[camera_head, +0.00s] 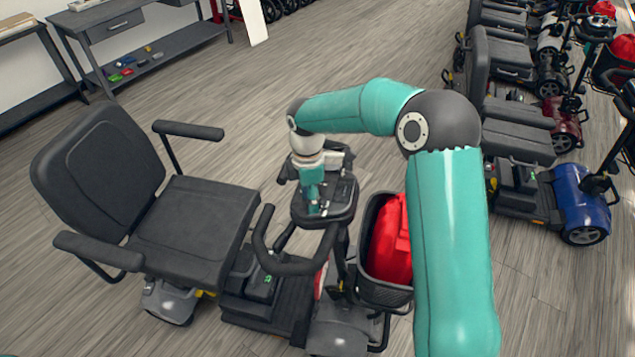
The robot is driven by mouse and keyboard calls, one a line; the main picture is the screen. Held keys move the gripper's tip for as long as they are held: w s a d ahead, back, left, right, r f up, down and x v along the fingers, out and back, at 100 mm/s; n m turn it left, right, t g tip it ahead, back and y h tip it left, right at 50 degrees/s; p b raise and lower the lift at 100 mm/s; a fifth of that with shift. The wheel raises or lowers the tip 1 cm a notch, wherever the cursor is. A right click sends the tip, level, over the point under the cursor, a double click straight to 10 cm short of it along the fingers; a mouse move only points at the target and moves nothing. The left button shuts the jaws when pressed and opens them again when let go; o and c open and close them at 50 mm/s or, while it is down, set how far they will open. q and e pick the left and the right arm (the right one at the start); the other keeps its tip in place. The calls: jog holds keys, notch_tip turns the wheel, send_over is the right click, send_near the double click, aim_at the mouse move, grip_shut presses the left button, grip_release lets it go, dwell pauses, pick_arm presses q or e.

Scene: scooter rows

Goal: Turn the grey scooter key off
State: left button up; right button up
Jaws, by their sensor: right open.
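The grey scooter (340,338) stands in the middle foreground with its black seat (190,225) to the left. Its tiller console (342,200) has a dark panel and looped black handlebars (290,262). My right arm reaches over from the right, and my right gripper (313,207) points down at the console's left part. It is open, with its tips close to the panel; I cannot tell whether they touch it. The key cannot be made out; the gripper may hide it. My left gripper is not in view.
A black basket (385,292) with a red item (390,240) hangs on the scooter's front. A row of scooters, one blue (582,205), stands at the right. A grey workbench (160,68) with small coloured items is at the back left. Floor between is clear.

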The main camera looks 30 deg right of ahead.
notch_tip(320, 180, up, 12)
jog(key=w, duration=0.1)
jog(key=shift+d, duration=0.15)
jog(key=shift+f, duration=0.15)
dwell(0.5)
jog(key=f, duration=0.4)
jog(key=s+f, duration=0.1)
jog(key=f, duration=0.6)
jog(key=shift+s+f, duration=0.2)
jog(key=shift+f, duration=0.2)
jog(key=shift+w+a, duration=0.1)
jog(key=shift+a, duration=0.1)
